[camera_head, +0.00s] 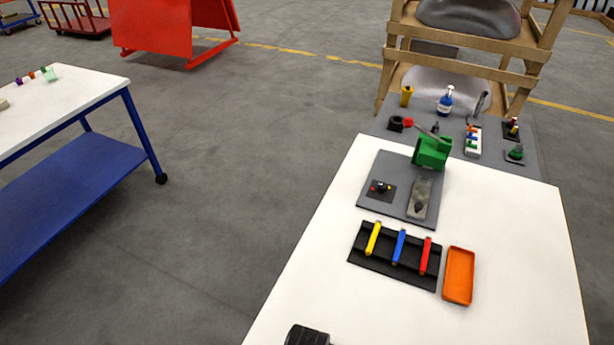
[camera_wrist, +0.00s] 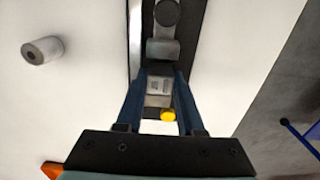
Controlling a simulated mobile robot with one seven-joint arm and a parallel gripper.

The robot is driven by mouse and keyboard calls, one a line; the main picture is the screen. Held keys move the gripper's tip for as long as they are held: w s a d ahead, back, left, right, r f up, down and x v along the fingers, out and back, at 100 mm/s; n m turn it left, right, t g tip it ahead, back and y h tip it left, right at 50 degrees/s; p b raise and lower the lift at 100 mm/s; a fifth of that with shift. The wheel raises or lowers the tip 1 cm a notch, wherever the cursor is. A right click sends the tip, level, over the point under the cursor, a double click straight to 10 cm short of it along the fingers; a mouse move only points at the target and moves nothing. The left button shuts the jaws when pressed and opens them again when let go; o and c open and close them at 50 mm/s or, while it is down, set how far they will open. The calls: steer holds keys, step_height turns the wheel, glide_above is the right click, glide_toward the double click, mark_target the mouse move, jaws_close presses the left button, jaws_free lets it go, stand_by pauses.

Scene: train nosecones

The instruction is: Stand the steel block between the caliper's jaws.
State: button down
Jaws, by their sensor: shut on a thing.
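My gripper (camera_wrist: 161,78) shows in the wrist view with its two dark blue fingers pointing up the picture. It is shut on the steel block (camera_wrist: 158,87), a small grey block with a faint marking on its face. Just beyond the fingertips is what looks like the caliper (camera_wrist: 163,48), with grey metal parts, a round black knob (camera_wrist: 167,12) and a dark strip beneath. I cannot tell whether the block touches the caliper or stands between its jaws. A small yellow round thing (camera_wrist: 167,116) shows below the block.
A grey cylinder (camera_wrist: 42,50) lies on the white tabletop, left of my gripper. In the head view, a black rack (camera_head: 377,261) with coloured bars, an orange tray (camera_head: 459,275) and a grey board (camera_head: 382,163) with a green tool (camera_head: 432,151) occupy the white table (camera_head: 330,270).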

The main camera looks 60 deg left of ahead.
steer(key=shift+f, duration=0.1)
steer(key=c, duration=0.5)
jaws_free()
steer(key=shift+f, duration=0.1)
